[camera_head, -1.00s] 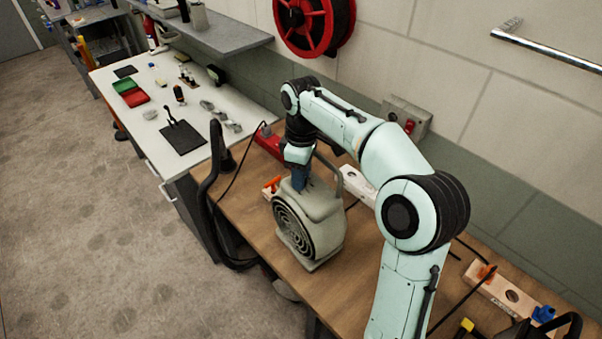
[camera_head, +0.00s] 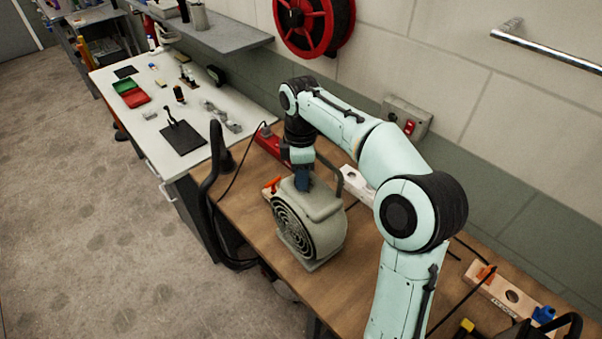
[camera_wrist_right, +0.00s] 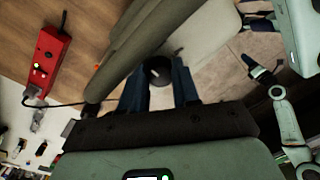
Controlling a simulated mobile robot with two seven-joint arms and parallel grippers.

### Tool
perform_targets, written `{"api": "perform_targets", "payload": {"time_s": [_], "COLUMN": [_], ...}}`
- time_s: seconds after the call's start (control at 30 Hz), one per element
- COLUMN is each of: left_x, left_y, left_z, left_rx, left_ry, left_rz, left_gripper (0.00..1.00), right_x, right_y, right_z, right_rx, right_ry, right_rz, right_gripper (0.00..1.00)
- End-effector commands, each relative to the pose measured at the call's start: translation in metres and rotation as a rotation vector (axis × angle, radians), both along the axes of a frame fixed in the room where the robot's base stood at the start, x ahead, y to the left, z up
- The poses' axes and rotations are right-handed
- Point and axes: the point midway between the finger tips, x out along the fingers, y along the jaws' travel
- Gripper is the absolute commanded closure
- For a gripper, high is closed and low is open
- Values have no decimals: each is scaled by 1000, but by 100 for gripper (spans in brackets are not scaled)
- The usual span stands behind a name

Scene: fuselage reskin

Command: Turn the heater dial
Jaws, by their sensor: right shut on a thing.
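The heater (camera_head: 312,222) is a beige-grey box with a round spiral grille on its front and a carrying handle on top. It stands on the wooden bench. My right gripper (camera_head: 302,180) points down at the heater's top, beside the handle. In the right wrist view the heater's body and handle (camera_wrist_right: 150,40) fill the upper middle. There, the dark round dial (camera_wrist_right: 157,71) sits between the two blue fingers of my right gripper (camera_wrist_right: 158,82), which are shut on it.
A red box (camera_head: 271,142) with a cable lies behind the heater and also shows in the right wrist view (camera_wrist_right: 45,60). A black hose (camera_head: 210,195) hangs at the bench's left end. A white table (camera_head: 140,95) stands beyond.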

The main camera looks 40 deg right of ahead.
Motion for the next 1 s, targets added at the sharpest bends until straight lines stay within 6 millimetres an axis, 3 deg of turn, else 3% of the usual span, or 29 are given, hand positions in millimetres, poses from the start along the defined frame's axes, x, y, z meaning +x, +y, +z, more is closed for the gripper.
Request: {"api": "perform_targets", "payload": {"time_s": [0.17,0.2,0.27,0.67,1.0], "left_x": [0,0,0,0,0], "left_y": [0,0,0,0,0], "left_z": [0,0,0,0,0], "left_rx": [0,0,0,0,0], "left_ry": [0,0,0,0,0], "left_rz": [0,0,0,0,0], "left_gripper": [57,57,57,57,57], "right_x": [0,0,0,1,4], "right_y": [0,0,0,0,-1], "right_z": [1,1,1,7,71], "right_rx": [1,1,1,0,-1], "right_ry": [-3,-3,-3,-4,-7], "right_rz": [0,0,0,-1,-2], "right_gripper": [100,63,44,44,44]}}
